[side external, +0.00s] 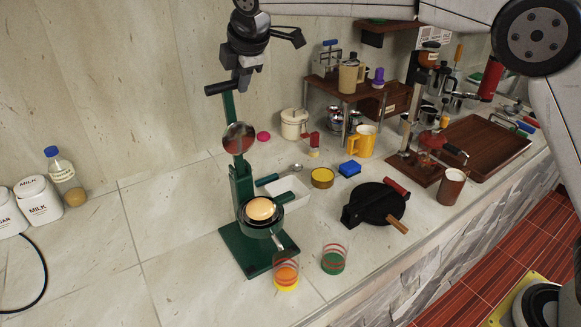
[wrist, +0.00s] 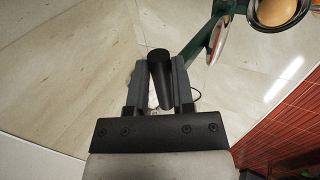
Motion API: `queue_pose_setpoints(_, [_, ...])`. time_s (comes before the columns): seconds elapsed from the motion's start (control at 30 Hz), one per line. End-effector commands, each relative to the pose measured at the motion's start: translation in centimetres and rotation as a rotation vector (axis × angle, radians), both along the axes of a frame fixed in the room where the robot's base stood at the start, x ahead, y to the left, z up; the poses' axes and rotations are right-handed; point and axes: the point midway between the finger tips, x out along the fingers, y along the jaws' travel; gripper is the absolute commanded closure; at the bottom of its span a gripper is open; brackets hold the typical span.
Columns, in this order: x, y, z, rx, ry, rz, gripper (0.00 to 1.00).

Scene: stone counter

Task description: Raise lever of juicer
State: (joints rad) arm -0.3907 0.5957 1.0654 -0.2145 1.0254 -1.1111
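The green juicer (side external: 242,188) stands upright on the counter in the side view. Its green lever (side external: 229,104) points up, nearly vertical, with a black handle (side external: 218,88) at the top. A round metal press disc (side external: 239,138) hangs on the juicer below the handle, well above the orange half (side external: 261,208) in the cup. My gripper (side external: 243,77) is at the lever's top. In the wrist view the black handle (wrist: 160,80) lies between the two fingers, which look closed around it. The wrist view also shows part of the disc (wrist: 217,42) and the orange half (wrist: 275,10).
Two striped glasses (side external: 286,273) (side external: 334,259) stand in front of the juicer. A black waffle iron (side external: 374,205), a yellow mug (side external: 361,141) and a small shelf (side external: 347,88) are to the right. Milk jars (side external: 38,190) and a bottle (side external: 66,180) stand at left.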

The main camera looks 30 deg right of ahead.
Motion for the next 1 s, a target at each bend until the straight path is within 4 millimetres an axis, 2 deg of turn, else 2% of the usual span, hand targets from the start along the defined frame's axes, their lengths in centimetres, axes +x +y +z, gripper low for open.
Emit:
queue_pose_setpoints(0.03, [0.0, 0.0, 0.0, 0.000, -0.001, 0.000, 0.55])
queue_pose_setpoints(0.07, [0.0, 0.0, 0.0, 0.000, -0.001, 0.000, 0.47])
queue_pose_setpoints(0.47, [-0.1, 0.0, 0.2, 0.000, -0.001, 0.000, 0.47])
queue_pose_setpoints(1.0, [-1.4, 0.0, 2.7, 0.001, -0.001, 0.000, 0.47])
